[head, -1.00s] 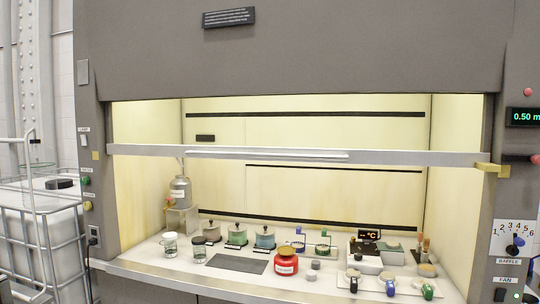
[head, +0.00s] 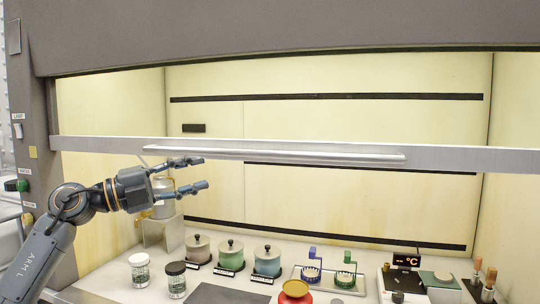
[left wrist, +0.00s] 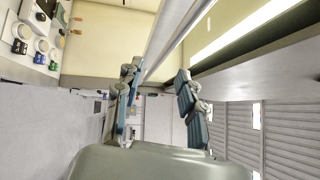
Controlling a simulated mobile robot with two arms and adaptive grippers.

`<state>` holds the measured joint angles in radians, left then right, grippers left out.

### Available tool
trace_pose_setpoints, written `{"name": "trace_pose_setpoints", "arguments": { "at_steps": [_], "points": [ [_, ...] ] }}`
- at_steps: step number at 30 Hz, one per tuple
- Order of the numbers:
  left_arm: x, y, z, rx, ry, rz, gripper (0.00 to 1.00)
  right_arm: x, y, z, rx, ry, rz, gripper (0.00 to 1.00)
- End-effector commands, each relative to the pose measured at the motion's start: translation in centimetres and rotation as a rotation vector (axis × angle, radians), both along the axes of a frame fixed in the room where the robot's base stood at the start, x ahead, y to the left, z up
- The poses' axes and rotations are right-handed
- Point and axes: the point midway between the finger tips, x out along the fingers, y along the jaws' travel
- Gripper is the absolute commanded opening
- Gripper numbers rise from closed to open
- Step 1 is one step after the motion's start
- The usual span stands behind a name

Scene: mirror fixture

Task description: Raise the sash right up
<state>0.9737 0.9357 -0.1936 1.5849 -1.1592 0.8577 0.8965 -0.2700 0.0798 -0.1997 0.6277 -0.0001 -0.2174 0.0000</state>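The sash's grey metal bottom rail (head: 470,157), with a pale handle bar (head: 290,155) along it, crosses the hood opening partway up in the head view. The hood is open below it. My left gripper (head: 206,173) is open, at the left end of the handle bar. One finger overlaps the rail's lower edge in the picture, and the other is below it. In the left wrist view the open fingers (left wrist: 160,95) point toward the rail (left wrist: 165,35). I cannot tell whether they touch it. My right gripper is in neither current view.
Jars (head: 138,270), lidded pots (head: 230,255) and a red container (head: 295,292) stand on the hood's work surface below. A metal canister (head: 163,207) on a stand is behind my left gripper. The hood's left post (head: 33,120) carries switches.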

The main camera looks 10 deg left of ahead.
Motion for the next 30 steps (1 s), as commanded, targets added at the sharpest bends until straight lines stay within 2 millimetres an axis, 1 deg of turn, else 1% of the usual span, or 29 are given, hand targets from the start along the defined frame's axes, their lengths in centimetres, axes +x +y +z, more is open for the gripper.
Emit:
{"name": "trace_pose_setpoints", "arguments": {
  "at_steps": [1, 2, 5, 9, 13, 17, 22, 25, 30],
  "points": [
    [-0.6, 0.0, 0.7, 0.025, -0.013, 0.004, 0.39, -0.2, 0.0, -0.1, 0.001, 0.002, 0.000, 0.40],
    [-0.8, -0.1, 0.9, 0.034, -0.015, 0.005, 0.39, -0.3, 0.1, -0.1, 0.001, 0.003, 0.000, 0.40],
    [-0.7, -0.4, 1.3, 0.045, -0.018, 0.007, 0.39, -1.5, 0.0, 0.1, 0.000, 0.019, 0.000, 0.40],
    [0.5, -1.8, 1.8, 0.042, -0.017, 0.003, 0.39, -3.8, -0.1, 1.0, -0.003, 0.054, 0.000, 0.40],
    [2.3, -3.8, 2.3, 0.039, -0.017, 0.003, 0.39, -4.7, -0.1, 2.2, -0.004, 0.068, 0.000, 0.40],
    [4.2, -5.9, 2.6, 0.039, -0.016, 0.002, 0.39, -4.4, -0.1, 3.4, -0.003, 0.062, 0.000, 0.40],
    [6.4, -8.3, 3.0, 0.040, -0.016, 0.004, 0.39, -2.5, 0.0, 4.7, 0.000, 0.035, 0.000, 0.40],
    [7.3, -9.2, 3.0, 0.039, -0.016, 0.004, 0.39, -1.9, 0.1, 5.3, 0.001, 0.024, 0.000, 0.40],
    [8.2, -10.0, 3.0, 0.040, -0.017, 0.007, 0.39, -2.0, 0.0, 5.6, 0.000, 0.027, 0.000, 0.40]
  ]
}}
